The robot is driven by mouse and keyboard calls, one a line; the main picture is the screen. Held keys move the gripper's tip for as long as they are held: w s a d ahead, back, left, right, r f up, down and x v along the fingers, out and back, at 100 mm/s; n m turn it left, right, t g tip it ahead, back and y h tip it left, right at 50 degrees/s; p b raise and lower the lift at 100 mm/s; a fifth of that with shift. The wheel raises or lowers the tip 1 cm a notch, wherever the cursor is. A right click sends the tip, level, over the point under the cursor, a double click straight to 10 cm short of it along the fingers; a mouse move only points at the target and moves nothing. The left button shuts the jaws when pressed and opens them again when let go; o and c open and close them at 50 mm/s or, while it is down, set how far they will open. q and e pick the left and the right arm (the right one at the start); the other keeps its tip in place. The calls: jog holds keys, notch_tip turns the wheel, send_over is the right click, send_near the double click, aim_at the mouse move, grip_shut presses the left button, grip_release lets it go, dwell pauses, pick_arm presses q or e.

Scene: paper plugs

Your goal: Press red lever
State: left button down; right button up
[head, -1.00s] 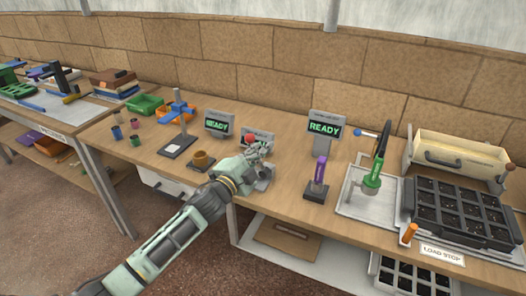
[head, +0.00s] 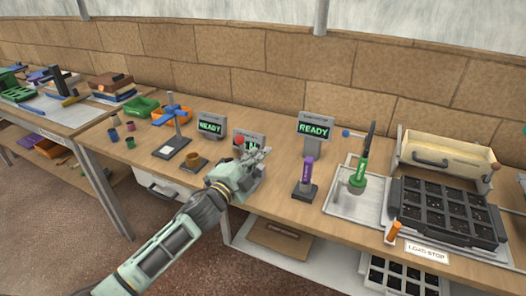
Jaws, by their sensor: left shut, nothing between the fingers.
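The lever's shaft and base are largely hidden behind my left gripper. My left gripper (head: 264,154) is shut and empty, with its fingertips just right of and slightly below the red knob. A small gap seems to show between fingers and knob, but I cannot tell the depth. My right gripper is not in view.
A green-handled press (head: 358,178) and a black cell tray (head: 446,212) stand farther right.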

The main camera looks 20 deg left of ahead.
pick_arm(q)
jog(key=s+a, duration=0.2)
jog(key=s, duration=0.4)
jog(key=shift+s+f+b, duration=0.2)
jog(key=shift+f+b, duration=0.1)
jog(key=shift+b, duration=0.15)
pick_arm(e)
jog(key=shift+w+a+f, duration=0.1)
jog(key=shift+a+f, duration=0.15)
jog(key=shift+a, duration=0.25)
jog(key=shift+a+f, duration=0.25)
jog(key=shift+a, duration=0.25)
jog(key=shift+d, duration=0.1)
